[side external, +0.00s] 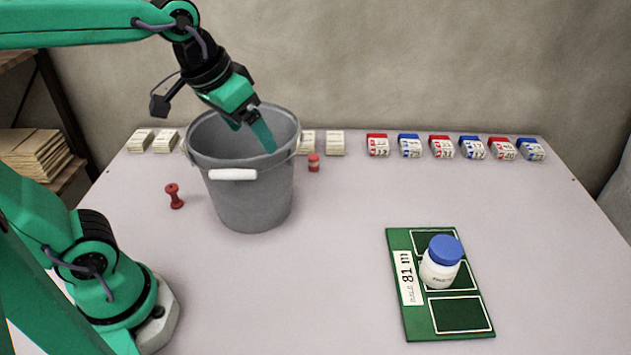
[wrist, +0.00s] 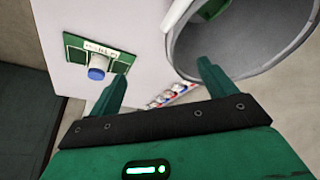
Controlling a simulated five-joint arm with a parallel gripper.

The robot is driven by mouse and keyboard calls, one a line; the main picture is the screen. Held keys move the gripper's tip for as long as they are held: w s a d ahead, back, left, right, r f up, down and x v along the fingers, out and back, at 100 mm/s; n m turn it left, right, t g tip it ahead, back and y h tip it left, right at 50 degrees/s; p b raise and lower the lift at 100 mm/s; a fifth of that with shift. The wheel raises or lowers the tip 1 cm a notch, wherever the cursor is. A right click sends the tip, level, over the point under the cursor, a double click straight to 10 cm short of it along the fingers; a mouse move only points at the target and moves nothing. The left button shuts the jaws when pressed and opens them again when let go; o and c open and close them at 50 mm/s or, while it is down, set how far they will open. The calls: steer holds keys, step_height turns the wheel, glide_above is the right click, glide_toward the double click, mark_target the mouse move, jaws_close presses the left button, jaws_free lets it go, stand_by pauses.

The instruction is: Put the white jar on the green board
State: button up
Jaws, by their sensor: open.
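The white jar (side external: 440,272) with a blue lid stands upright on the green board (side external: 420,322), over its middle outlined area, at the right front of the table. In the wrist view the jar's blue lid (wrist: 96,74) shows against the green board (wrist: 75,52). My gripper (side external: 265,140) is over the mouth of the grey bucket, well away from the jar and board. In the wrist view its two fingers (wrist: 160,80) are spread apart with nothing between them.
The grey bucket (side external: 250,200) stands left of centre, under my gripper. A red spool-shaped piece (side external: 174,196) and a small red piece (side external: 313,163) lie near it. Several red and blue boxes (side external: 440,147) line the back edge. The table between bucket and board is clear.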

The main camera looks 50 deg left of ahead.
steer(key=s+a+f+t, duration=0.1)
steer(key=s+a+f, duration=0.2)
steer(key=s, duration=0.3)
steer(key=shift+s+f, duration=0.15)
steer(key=shift+f, duration=0.05)
